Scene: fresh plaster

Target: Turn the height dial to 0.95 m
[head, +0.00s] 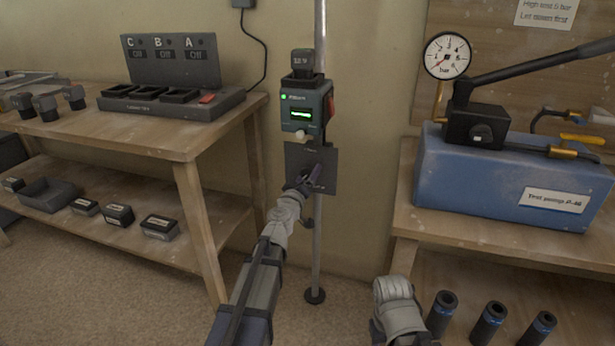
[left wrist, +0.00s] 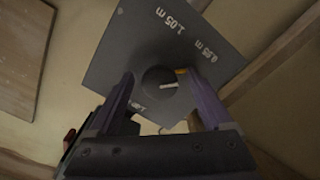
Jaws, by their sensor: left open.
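A dark square dial plate (head: 296,158) hangs on a metal pole below a small device with a green-lit display. In the left wrist view the plate (left wrist: 112,52) carries a round black knob (left wrist: 160,82) with a white pointer line aimed at picture right. A further label at lower left is partly hidden by a finger. My left gripper (left wrist: 156,76) is open, its fingers on either side of the knob; contact cannot be told. In the head view my left gripper (head: 311,174) covers the knob.
The device (head: 305,112) sits above the plate on the pole (head: 317,250). A wooden bench (head: 130,140) with labelled trays stands left. A blue test pump (head: 480,180) with a gauge and long lever stands on the right bench. Several dark cylinders stand below it.

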